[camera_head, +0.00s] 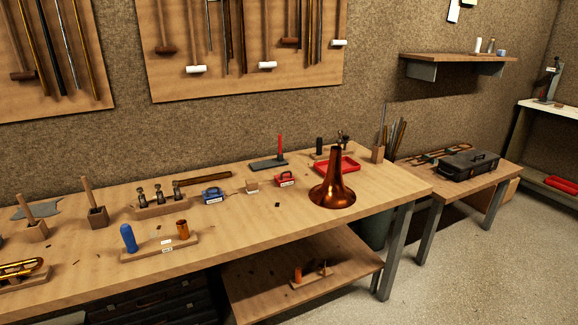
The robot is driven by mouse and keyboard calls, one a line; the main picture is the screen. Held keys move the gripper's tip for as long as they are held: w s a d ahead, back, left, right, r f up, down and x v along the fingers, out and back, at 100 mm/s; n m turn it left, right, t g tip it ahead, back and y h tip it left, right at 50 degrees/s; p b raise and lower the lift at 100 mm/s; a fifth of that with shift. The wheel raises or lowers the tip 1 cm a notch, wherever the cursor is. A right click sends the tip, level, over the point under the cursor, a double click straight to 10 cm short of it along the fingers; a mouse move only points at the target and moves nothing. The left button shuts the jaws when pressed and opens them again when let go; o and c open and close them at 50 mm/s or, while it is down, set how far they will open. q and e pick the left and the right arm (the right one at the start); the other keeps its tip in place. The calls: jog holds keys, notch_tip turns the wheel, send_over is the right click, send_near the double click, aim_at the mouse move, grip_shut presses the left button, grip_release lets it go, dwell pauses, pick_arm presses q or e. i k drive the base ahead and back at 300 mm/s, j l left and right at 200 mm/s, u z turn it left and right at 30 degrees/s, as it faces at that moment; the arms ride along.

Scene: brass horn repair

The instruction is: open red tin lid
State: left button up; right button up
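A small red tin (285,180) with a pale label on its front stands on the wooden workbench (262,232), toward the back and right of the middle. Its lid looks closed, though the tin is small in the view. A similar blue tin (214,195) stands to its left. Neither of my grippers shows in the head view, and nothing touches the red tin.
A copper horn bell (333,191) stands right of the red tin, with a red tray (349,163) behind it. A small block (252,186) sits between the tins. A wooden rack (160,249) stands at front left. Bench in front of the red tin is mostly clear.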

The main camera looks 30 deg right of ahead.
aim_at(287, 176)
jog(key=i+l+u, duration=0.2)
jog(key=l, duration=1.1)
jog(key=l+u, duration=0.2)
jog(key=l, duration=1.1)
jog(key=i, duration=0.05)
